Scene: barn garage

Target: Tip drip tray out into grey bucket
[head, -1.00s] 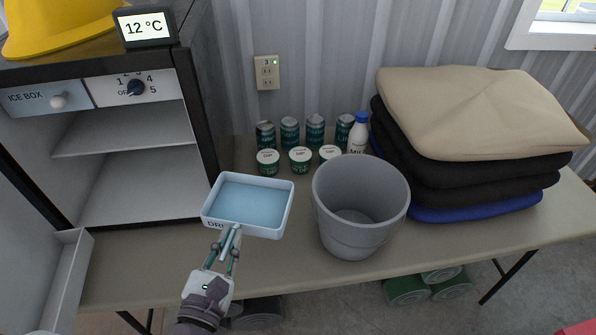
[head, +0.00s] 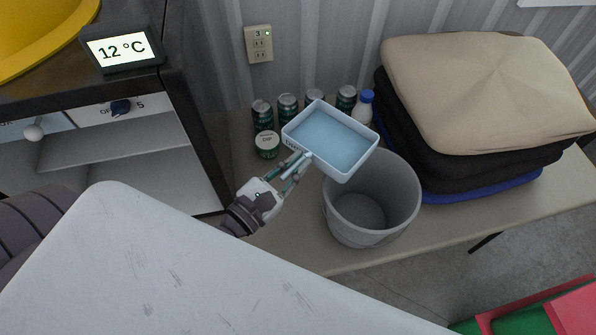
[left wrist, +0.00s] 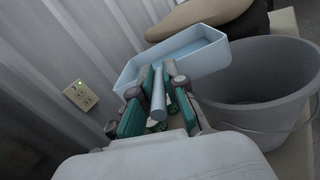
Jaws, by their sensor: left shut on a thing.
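The drip tray (head: 331,139) is a shallow pale-blue tray with a white rim and light blue liquid or floor inside. My left gripper (head: 297,164) is shut on its handle and holds it up, partly over the rear left rim of the grey bucket (head: 372,205). The tray looks about level. The left wrist view shows the tray (left wrist: 172,62) beyond the fingers (left wrist: 158,95), with the bucket (left wrist: 258,92) to the right. The bucket stands upright on the table, and the part of its floor I see looks empty. My right gripper is not in view.
Folded fabric (head: 480,90) is stacked at right. A white surface (head: 180,270) fills the foreground.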

